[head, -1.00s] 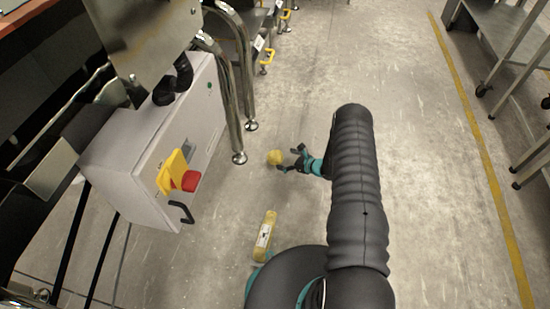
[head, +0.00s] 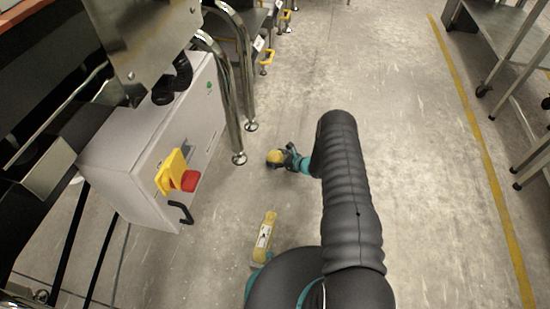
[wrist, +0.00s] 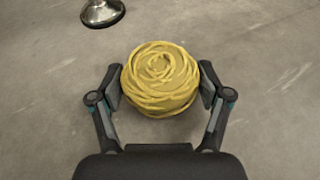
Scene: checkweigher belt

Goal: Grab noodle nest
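The noodle nest (wrist: 160,80) is a round, yellow coil of pasta. In the wrist view it sits between the two fingers of my gripper (wrist: 160,86), one finger on each side. The fingers are spread wide, with the pads very close to the nest's sides; whether they touch it is hard to tell. In the head view the nest (head: 274,157) is on the grey floor, partly hidden by my gripper (head: 279,158).
A chrome machine foot (wrist: 102,12) stands just beyond the nest, to the left; it also shows in the head view (head: 239,158). A grey control box (head: 150,150) with a red button is at left. A yellow labelled item (head: 264,238) lies nearer.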

